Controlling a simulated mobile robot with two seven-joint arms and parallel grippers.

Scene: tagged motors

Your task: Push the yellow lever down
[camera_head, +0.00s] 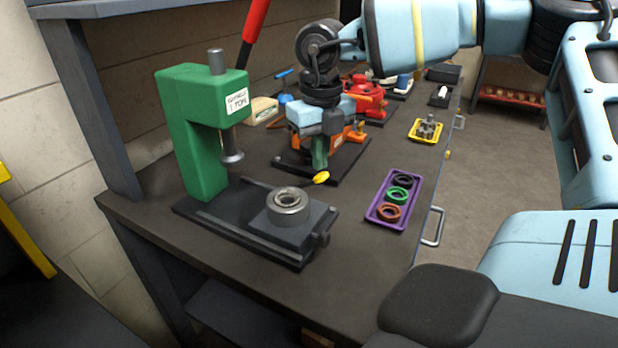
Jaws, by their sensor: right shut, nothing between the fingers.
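The yellow lever (321,177) shows in the head view as a yellow oval knob on a thin dark rod. It is just behind the round metal bearing seat (288,203) of the green press (190,130). My right gripper (320,165) comes down from above, with its fingers shut and empty. Its fingertips are just above and behind the yellow knob in the picture; I cannot tell whether they touch it. My left gripper is not in view.
An orange machine (350,135) stands partly hidden behind my right gripper, with a red machine (368,98) farther back. A purple tray (371,212) with three rings is to the right. A yellow tray (415,135) is farther back. The front table corner is clear.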

